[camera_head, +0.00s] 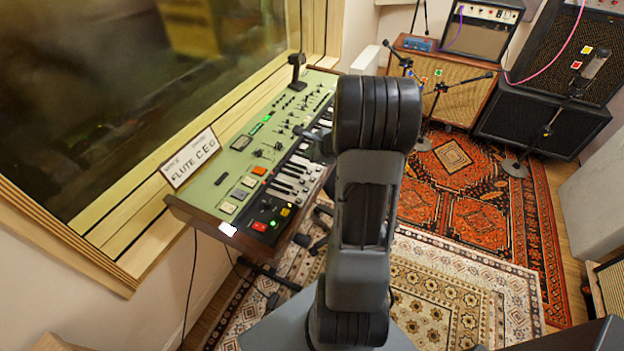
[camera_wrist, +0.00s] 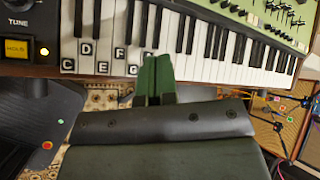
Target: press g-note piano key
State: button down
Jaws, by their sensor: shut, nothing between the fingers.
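The piano keyboard belongs to a green-topped synthesizer (camera_head: 245,150) in the head view. In the wrist view its white and black keys (camera_wrist: 215,72) run across the top. Letter stickers D, F, C, E and G mark white keys left of centre. The G-note key (camera_wrist: 133,70) has its G sticker near the front end of the key. My gripper (camera_wrist: 156,60) is shut and empty. Its green fingers lie just right of the G sticker in the picture, over neighbouring white keys, and hide part of them. I cannot tell whether the fingertips touch a key.
A sign reading FLUTE C.E.G (camera_head: 190,158) stands on the synthesizer's left end. A yellow HOLD button (camera_wrist: 17,48) and a TUNE knob sit left of the keys. A window borders the synthesizer. Amplifiers (camera_head: 480,30) and microphone stands are at the back right; rugs (camera_head: 470,180) cover the floor.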

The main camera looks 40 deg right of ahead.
jog(key=shift+f, duration=0.15)
jog(key=b, duration=0.6)
send_over(312, 180)
notch_tip(312, 180, down, 7)
jog(key=shift+f+b, duration=0.75)
jog(key=shift+b, duration=0.1)
jog(key=shift+f, duration=0.15)
dwell(1.0)
jog(key=shift+w+f+b, duration=0.1)
jog(key=shift+f+b, duration=0.2)
jog(key=shift+b, duration=0.3)
jog(key=shift+f+b, duration=0.65)
jog(key=shift+b, duration=0.05)
dwell(0.7)
jog(key=shift+r, duration=0.2)
jog(key=shift+r+p, duration=0.85)
jog(key=shift+r, duration=0.1)
jog(key=shift+r, duration=0.1)
